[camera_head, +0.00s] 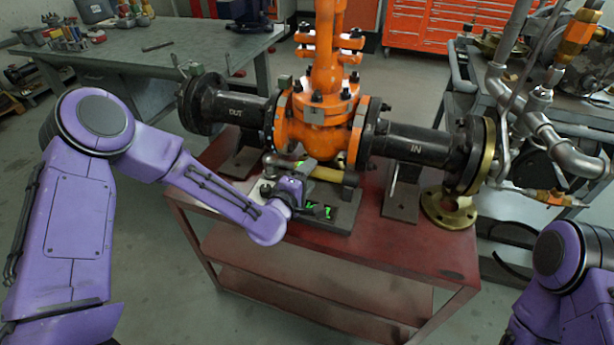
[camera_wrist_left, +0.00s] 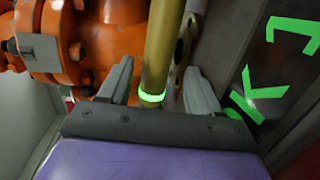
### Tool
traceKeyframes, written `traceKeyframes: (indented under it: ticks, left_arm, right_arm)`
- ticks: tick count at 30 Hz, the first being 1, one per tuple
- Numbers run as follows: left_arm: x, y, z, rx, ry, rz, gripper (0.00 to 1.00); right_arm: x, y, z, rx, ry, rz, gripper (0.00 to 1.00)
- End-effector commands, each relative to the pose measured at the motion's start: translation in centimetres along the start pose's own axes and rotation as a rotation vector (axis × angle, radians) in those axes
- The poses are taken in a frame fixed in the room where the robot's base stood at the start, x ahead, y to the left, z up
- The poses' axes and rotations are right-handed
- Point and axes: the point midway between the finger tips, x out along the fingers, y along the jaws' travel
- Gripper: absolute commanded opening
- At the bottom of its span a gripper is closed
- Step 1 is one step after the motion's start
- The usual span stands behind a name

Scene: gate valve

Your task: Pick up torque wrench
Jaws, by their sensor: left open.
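A brass-yellow rod with a glowing green ring, which looks like the torque wrench (camera_head: 328,173), lies below the orange valve body. In the left wrist view the rod (camera_wrist_left: 162,42) runs between the two grey fingers. My left gripper (camera_wrist_left: 158,76) is open, with a finger on each side of the rod and gaps visible. In the head view my left gripper (camera_head: 300,184) is at the rod's left end, which my wrist partly hides. My right arm shows at the lower right edge, but its gripper is out of view.
The orange gate valve (camera_head: 318,125) with black flanged pipes stands on a red cart (camera_head: 330,255). A dark plate with green marks (camera_head: 338,216) is close to my left gripper. A brass flange (camera_head: 450,208) lies at the cart's right. The cart's front top is clear.

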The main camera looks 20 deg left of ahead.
Motion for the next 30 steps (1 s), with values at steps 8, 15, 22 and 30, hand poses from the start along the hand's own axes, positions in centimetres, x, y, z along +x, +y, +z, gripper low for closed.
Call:
traceKeyframes:
  ticks: [8,15,22,30]
  left_arm:
    - [0.2,-0.1,0.0,0.000,0.000,-0.001,0.47]
    - [0.2,-0.2,0.0,0.001,0.000,-0.004,0.00]
    - [0.2,-0.1,0.0,0.001,-0.001,-0.003,0.00]
    - [-0.1,1.5,0.1,0.001,-0.001,-0.003,0.00]
  right_arm:
    - [0.0,0.0,0.0,0.000,0.000,0.000,0.43]
    - [0.0,0.0,0.0,0.000,0.000,0.000,0.43]
    - [0.0,0.0,0.0,0.000,0.000,0.000,0.43]
    - [-0.3,0.0,-0.1,0.000,0.000,0.000,0.43]
